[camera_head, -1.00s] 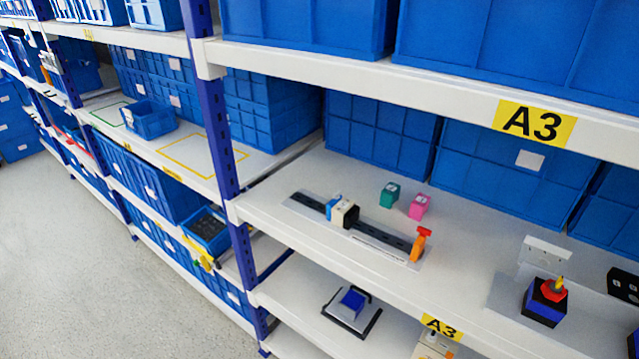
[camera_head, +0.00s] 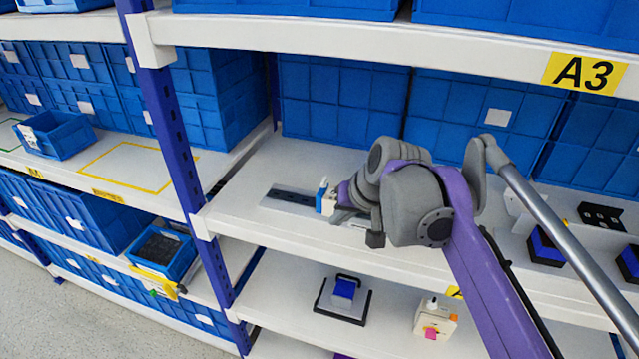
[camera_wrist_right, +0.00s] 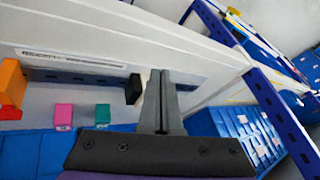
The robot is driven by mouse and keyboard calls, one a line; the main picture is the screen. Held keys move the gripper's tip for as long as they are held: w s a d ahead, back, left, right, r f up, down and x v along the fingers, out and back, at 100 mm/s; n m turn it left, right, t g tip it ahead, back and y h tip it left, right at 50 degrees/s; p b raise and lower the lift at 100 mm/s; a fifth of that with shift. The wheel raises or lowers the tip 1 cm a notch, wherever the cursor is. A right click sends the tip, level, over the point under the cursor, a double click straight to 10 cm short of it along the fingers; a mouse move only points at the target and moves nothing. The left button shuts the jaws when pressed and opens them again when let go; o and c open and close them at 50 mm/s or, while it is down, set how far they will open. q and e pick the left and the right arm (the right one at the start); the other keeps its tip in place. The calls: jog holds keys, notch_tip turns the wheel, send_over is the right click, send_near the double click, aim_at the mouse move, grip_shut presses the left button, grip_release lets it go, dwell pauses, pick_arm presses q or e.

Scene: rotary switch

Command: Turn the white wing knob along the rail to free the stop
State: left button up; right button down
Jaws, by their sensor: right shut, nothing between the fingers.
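A dark slotted rail (camera_head: 290,196) lies on a pale plate on the middle shelf. A small blue and white piece (camera_head: 323,196) sits on it, just left of my right gripper (camera_head: 338,214). I cannot tell whether this is the white wing knob. In the right wrist view the gripper (camera_wrist_right: 160,78) is shut and empty, its fingers over the rail beside a black block (camera_wrist_right: 133,90). Whether they touch is unclear. An orange upright piece (camera_wrist_right: 12,82) stands at the rail's other end. My arm hides most of the rail in the head view. My left gripper is out of view.
Pink (camera_wrist_right: 63,117) and teal (camera_wrist_right: 102,114) blocks stand on the shelf behind the rail. Blue bins (camera_head: 345,105) line the back. A blue post (camera_head: 170,110) and the upper shelf's white beam (camera_head: 400,42) bound the space. A blue-topped device (camera_head: 343,294) is on the lower shelf.

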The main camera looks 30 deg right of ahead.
aim_at(324, 183)
jog(key=w+d+r+m+t+b, duration=0.1)
jog(key=w+d+r+m, duration=0.15)
jog(key=d+r, duration=0.6)
jog(key=x, duration=0.3)
jog(key=d+b+x, duration=0.1)
jog(key=x, duration=0.6)
jog(key=shift+d+f+b, duration=0.25)
jog(key=shift+f+b, duration=0.05)
jog(key=shift+w+a+r, duration=0.1)
jog(key=shift+w+a, duration=0.75)
jog(key=shift+w, duration=0.1)
jog(key=shift+w+a, duration=0.4)
jog(key=shift+w, duration=0.1)
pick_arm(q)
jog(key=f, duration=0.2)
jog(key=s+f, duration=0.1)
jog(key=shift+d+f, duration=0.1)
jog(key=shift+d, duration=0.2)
pick_arm(e)
jog(key=shift+r+p, duration=0.1)
jog(key=shift+p, duration=0.3)
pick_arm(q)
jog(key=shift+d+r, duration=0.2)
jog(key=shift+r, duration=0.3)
pick_arm(e)
jog(key=shift+d+n, duration=0.1)
jog(key=shift+n, duration=0.15)
